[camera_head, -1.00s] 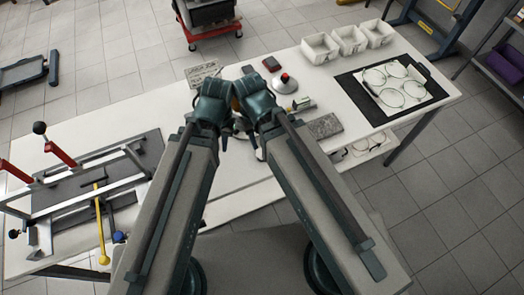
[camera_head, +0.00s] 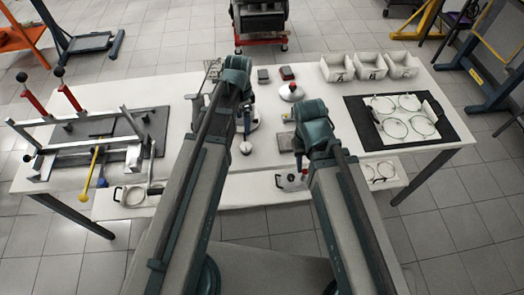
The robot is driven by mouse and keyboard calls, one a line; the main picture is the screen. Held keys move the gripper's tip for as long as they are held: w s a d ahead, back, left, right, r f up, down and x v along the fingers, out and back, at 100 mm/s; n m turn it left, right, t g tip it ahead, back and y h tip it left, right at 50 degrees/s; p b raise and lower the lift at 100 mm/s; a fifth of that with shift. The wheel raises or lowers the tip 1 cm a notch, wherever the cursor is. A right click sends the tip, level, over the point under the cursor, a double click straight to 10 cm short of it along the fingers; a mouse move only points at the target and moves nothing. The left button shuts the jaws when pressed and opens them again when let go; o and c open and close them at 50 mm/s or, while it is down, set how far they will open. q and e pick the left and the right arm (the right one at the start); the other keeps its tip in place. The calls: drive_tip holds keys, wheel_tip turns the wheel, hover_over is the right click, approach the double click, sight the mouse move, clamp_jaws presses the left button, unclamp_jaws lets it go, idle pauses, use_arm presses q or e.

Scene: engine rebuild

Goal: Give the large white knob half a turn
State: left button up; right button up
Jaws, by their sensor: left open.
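A white round knob (camera_head: 246,148) shows near the front edge of the white table, just below my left gripper (camera_head: 245,124). My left gripper points down and is open; its fingertips are small and partly hidden by my arm, and I cannot tell whether they touch anything. A pale round part shows around and behind it. My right gripper (camera_head: 299,158) hangs near the table's front edge, mostly hidden by its own wrist, so its jaws cannot be made out.
A metal frame with red levers (camera_head: 65,90) fills the table's left side. A lower shelf (camera_head: 225,192) juts out in front, holding a pan-like part (camera_head: 133,196).

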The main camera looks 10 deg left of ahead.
sight(246, 146)
use_arm(q)
wheel_tip(246, 146, down, 14)
drive_tip(key=b, duration=1.4)
drive_tip(key=shift+d, duration=0.1)
use_arm(e)
wheel_tip(246, 146, down, 14)
drive_tip(key=shift+d, duration=0.2)
use_arm(q)
clamp_jaws()
